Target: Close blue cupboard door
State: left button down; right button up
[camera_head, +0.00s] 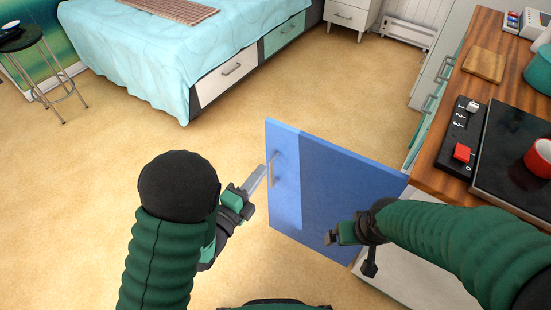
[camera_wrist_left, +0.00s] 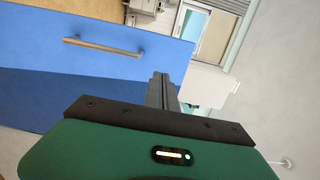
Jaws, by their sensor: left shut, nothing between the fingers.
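The blue cupboard door (camera_head: 335,190) stands open, swung out from the counter on the right, with a metal bar handle (camera_head: 272,169) near its free edge. In the left wrist view the blue door (camera_wrist_left: 60,60) fills the left side, with its handle (camera_wrist_left: 103,47) at the upper left. My left gripper (camera_head: 262,178) is shut and empty, close to the door's free edge beside the handle; I cannot tell whether it touches. It also shows in the left wrist view (camera_wrist_left: 161,80). My right gripper (camera_head: 332,238) is in front of the lower part of the door; its jaw state is unclear.
The wooden counter (camera_head: 445,160) on the right carries a black hob (camera_head: 515,150), a red pot (camera_head: 540,157) and a cutting board (camera_head: 484,64). A bed (camera_head: 180,50) stands at the back and a stool (camera_head: 45,70) at the left. The floor (camera_head: 330,100) between is clear.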

aim_at(282, 144)
pick_arm(q)
jog(key=b+x, duration=0.1)
jog(key=x, duration=0.8)
jog(key=shift+w+d+r, duration=0.1)
jog(key=shift+d+r, duration=0.05)
